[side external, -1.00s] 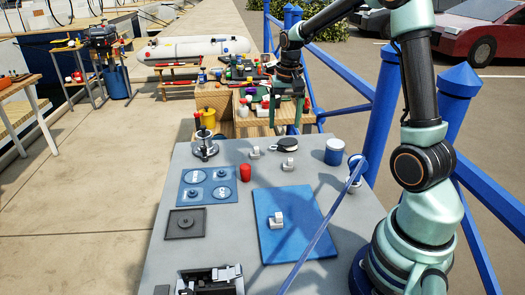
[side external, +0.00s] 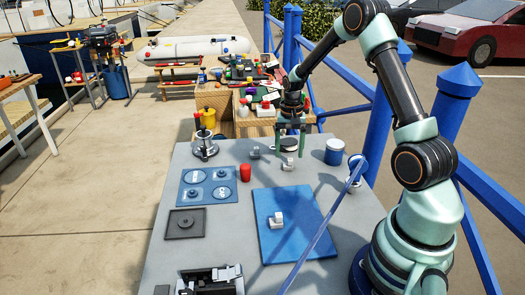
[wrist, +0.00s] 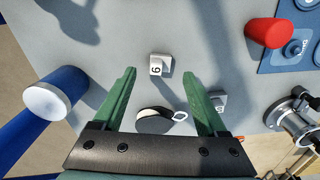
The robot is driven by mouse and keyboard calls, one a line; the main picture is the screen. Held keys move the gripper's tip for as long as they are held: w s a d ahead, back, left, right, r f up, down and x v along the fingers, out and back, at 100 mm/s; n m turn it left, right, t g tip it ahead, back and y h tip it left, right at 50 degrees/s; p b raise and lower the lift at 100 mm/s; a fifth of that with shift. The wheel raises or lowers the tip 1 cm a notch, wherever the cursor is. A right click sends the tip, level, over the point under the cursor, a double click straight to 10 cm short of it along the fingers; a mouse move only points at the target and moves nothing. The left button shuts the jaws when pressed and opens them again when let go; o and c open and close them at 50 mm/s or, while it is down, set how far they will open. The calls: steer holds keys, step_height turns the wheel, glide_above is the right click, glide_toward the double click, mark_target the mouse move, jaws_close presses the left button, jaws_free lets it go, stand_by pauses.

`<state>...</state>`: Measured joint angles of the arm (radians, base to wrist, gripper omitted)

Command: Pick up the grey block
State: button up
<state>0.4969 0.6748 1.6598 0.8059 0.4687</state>
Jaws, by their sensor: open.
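Several small pale grey blocks stand on the table, and I cannot tell by colour which one is meant. One with a "6" on it (wrist: 156,66) is just beyond my fingertips in the wrist view; it also shows in the side view (side external: 288,164). A second block (side external: 255,152) stands to its left and shows beside a finger in the wrist view (wrist: 219,101). A third (side external: 276,220) is on the blue mat (side external: 305,237). My gripper (side external: 290,153) is open and empty, above the table near the "6" block; its green fingers (wrist: 160,78) spread either side of it.
A black-and-white round item (wrist: 154,121) lies between my fingers' bases in the wrist view. A blue white-topped cylinder (side external: 333,152) stands right, a red cup (side external: 245,173) left, a metal stand (side external: 205,147) back left. A blue rail crosses the table's right side.

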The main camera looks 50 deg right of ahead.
mark_target(289, 160)
step_height(289, 160, down, 4)
steer(key=shift+f, duration=0.1)
jaws_close()
steer(key=shift+r, duration=0.2)
